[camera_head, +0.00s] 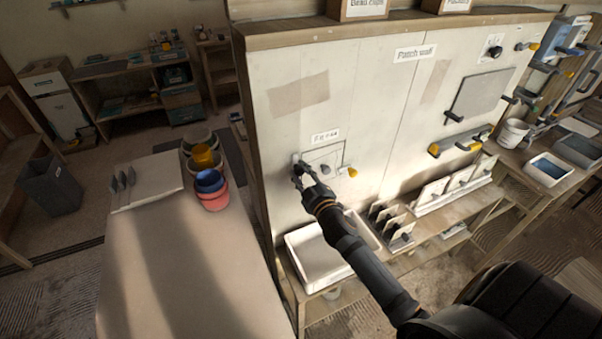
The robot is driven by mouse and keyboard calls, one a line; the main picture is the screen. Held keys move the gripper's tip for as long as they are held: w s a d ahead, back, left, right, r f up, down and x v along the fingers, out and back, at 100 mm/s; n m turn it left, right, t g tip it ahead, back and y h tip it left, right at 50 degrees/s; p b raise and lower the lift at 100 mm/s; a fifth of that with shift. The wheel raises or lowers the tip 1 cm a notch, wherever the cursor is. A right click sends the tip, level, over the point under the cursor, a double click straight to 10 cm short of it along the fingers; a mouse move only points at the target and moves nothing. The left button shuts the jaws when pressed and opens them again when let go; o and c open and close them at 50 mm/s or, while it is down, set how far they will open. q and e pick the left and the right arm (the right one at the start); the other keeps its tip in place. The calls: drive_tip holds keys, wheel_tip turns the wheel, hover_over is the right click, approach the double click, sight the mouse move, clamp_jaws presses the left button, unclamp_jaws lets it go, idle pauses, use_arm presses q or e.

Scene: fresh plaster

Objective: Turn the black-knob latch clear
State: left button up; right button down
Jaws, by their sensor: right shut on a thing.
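My right gripper (301,172) reaches up from the lower right to the left edge of a small pale hatch panel (322,156) in the plaster wall. It is shut on the black-knob latch there. Only a small light part of the latch (296,158) shows above the fingers; the knob is mostly hidden by them, so its turn angle cannot be told. The panel lies flat against the wall, with a small grey knob (325,170) on its face and a yellow-tipped handle (350,171) at its right side. My left gripper is not in view.
Below the hatch, a white tray (300,250) and a rack of dark-handled tools (391,222) stand on a low shelf. A grey board (484,95) and yellow-tipped handles are farther right on the wall. A table (180,250) with buckets (213,195) is at left.

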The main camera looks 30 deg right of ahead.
drive_tip(key=c, duration=1)
unclamp_jaws()
drive_tip(key=shift+s, duration=0.1)
drive_tip(key=shift+s+f, duration=0.1)
drive_tip(key=shift+s, duration=0.3)
drive_tip(key=s, duration=1.1)
drive_tip(key=shift+a, duration=0.35)
